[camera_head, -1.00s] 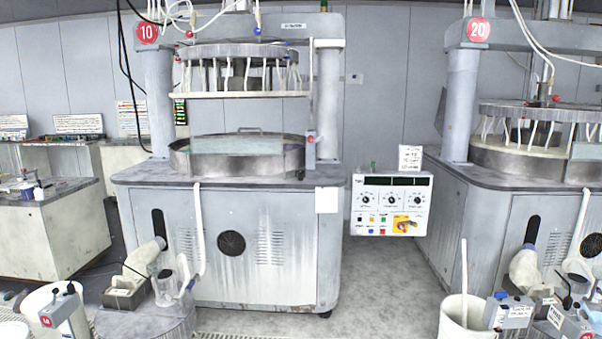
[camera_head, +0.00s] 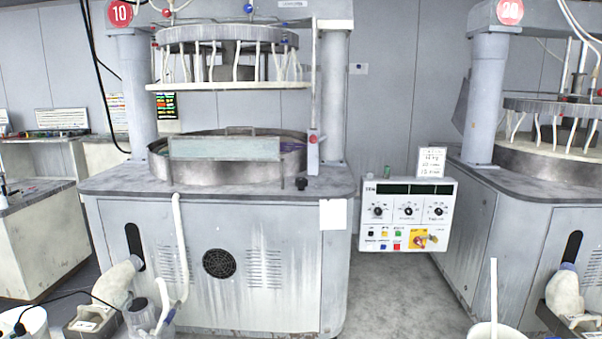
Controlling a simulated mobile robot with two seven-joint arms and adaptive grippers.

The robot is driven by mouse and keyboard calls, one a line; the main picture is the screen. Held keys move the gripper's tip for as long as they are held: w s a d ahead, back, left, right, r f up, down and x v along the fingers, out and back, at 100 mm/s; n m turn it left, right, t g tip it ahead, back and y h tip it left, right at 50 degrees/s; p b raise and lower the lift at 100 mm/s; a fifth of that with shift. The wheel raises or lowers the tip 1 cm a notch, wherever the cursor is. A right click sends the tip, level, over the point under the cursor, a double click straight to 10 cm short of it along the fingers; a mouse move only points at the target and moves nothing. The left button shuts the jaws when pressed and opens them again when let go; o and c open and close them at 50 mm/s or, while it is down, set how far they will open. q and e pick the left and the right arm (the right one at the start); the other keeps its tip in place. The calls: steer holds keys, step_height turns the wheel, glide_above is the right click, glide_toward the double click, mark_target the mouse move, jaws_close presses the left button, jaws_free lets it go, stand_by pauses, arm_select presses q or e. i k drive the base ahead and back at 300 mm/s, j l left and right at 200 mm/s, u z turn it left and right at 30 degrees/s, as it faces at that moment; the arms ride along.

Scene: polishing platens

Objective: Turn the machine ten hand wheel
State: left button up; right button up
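Machine ten (camera_head: 150,230) stands ahead in the head view, marked by a red round sign with 10 (camera_head: 120,13) on its left column. A small black knob-like part (camera_head: 301,184) sits on the front right of its deck, beside the round platen basin (camera_head: 215,172). It may be the hand wheel, but it is too small to be sure. A red-topped part (camera_head: 313,140) stands just behind it, at the basin's right. Neither of my grippers is in view.
A control box (camera_head: 407,215) with dials and buttons hangs right of machine ten. Machine twenty (camera_head: 530,215) stands at the right. A bucket (camera_head: 500,330) with a pale stick is at the bottom right. Jugs and a bucket (camera_head: 30,322) are at the lower left. Grey floor (camera_head: 390,300) between the machines is clear.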

mark_target(301, 182)
steer(key=i+j, duration=0.1)
steer(key=i, duration=0.75)
steer(key=i+j, duration=0.15)
steer(key=i, duration=0.65)
